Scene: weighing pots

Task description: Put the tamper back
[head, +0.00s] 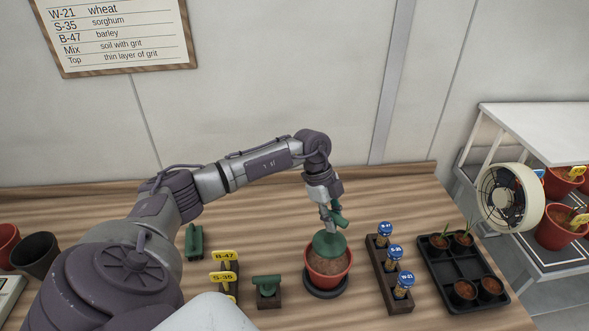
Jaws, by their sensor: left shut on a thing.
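The green tamper (329,243) has a round flat disc and an upright handle. My left gripper (334,208) points down and is shut on the tamper's handle. The disc is at the red pot (328,283), over the back part of the brown soil. I cannot tell whether the disc touches the soil. The pot stands on a dark round base (326,294). My right gripper is not in view.
A rack of blue-capped vials (378,262) and a black seedling tray (492,313) stand right of the pot. Left are a green-handled tool in a dark block (268,301), yellow tags (223,276) and a green object (194,243). The table behind the pot is clear.

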